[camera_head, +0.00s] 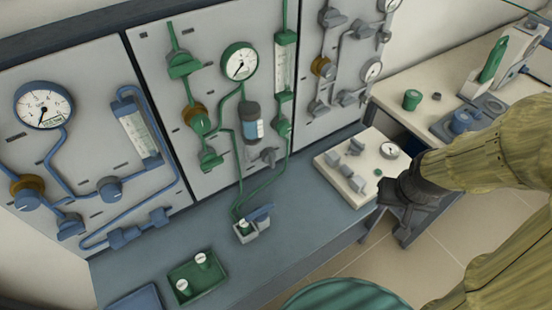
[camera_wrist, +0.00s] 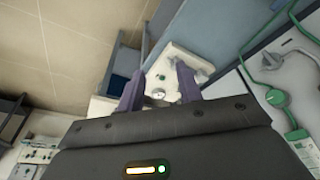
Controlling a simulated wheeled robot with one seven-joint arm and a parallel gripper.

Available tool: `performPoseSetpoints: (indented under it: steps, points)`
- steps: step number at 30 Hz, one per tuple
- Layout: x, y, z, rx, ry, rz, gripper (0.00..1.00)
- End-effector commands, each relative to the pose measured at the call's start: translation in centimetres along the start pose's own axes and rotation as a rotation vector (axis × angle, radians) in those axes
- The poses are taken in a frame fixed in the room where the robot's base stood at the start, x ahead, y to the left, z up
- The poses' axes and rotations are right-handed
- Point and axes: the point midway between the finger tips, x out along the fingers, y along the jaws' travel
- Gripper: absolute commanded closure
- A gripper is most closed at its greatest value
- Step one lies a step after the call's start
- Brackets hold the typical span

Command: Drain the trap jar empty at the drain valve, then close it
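The trap jar (camera_head: 252,130) is on the middle panel, among the green piping. It has a dark cap and holds blue liquid. A grey valve handle (camera_head: 268,156) sits just below it at the right; it looks like the drain valve, but I cannot tell its exact setting. Green lines run down to a small grey block (camera_head: 251,231) with a blue lever and a small vial on the bench. My gripper (camera_head: 397,212) is well to the right of the jar, beyond the bench's right end. In the wrist view my gripper (camera_wrist: 158,75) has its fingers apart with nothing between them.
A white board (camera_head: 330,158) with grey fittings and a gauge lies on the bench near my gripper. A green tray (camera_head: 212,283) with two vials stands at the front left. A side table (camera_head: 400,85) holds green and blue items.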

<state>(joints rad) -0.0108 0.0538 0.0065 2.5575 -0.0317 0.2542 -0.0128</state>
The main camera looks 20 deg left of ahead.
Motion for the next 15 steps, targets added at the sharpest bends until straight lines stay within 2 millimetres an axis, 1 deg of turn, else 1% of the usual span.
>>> performPoseSetpoints:
  steps: [5,8,11,12,15]
  points:
    - [3.3,-1.3,-3.3,-0.157,0.106,-0.012,0.65]
    - [5.5,-2.9,-5.2,-0.265,0.189,-0.040,0.65]
    - [7.6,-4.9,-6.7,-0.364,0.277,-0.083,0.65]
    - [8.3,-5.8,-7.1,-0.401,0.312,-0.105,0.65]
    - [10.0,-8.5,-7.9,-0.486,0.403,-0.170,0.65]
